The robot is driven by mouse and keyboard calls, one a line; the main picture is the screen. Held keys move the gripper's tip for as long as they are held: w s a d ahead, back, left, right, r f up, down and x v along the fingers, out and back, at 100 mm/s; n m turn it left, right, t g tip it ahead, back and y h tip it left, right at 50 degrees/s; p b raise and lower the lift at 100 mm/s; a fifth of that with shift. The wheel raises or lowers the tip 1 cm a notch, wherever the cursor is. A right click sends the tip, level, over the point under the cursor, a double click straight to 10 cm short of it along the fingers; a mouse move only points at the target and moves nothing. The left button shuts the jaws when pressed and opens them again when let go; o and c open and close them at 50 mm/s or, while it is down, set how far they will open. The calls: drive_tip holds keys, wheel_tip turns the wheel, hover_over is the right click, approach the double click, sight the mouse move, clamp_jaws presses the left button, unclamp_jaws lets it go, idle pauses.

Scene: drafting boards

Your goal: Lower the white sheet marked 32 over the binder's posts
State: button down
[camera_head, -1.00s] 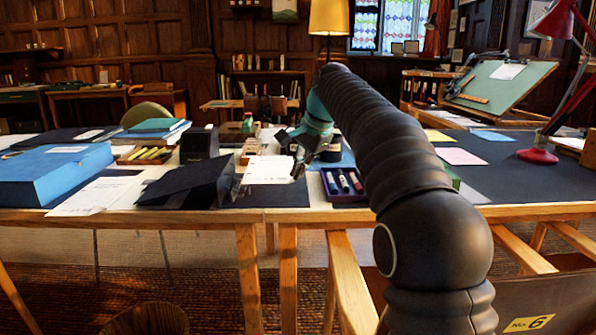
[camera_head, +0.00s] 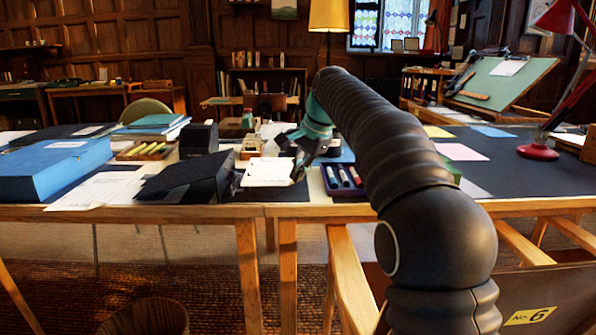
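A white sheet (camera_head: 267,172) shows at the front middle of the table, with a dark surface under and in front of it. Any number on it is too small to read. My gripper (camera_head: 293,158) is at the sheet's right edge, its dark fingers close to or touching it. Whether they are shut on the sheet cannot be told. A black binder-like case (camera_head: 188,180) with a sloping top stands just left of the sheet. I cannot make out any posts; they may be hidden or too small.
A purple tray (camera_head: 345,182) of markers lies just right of my gripper. A blue box (camera_head: 55,170) and a loose paper (camera_head: 95,191) lie at left. A tray of yellow sticks (camera_head: 148,150) and a black holder (camera_head: 198,140) stand behind. A red lamp (camera_head: 538,151) stands at right.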

idle(0.3)
drive_tip(key=c, duration=1.2)
unclamp_jaws()
drive_tip(key=shift+c, duration=0.2)
drive_tip(key=v, duration=1.2)
drive_tip(key=shift+a, duration=0.1)
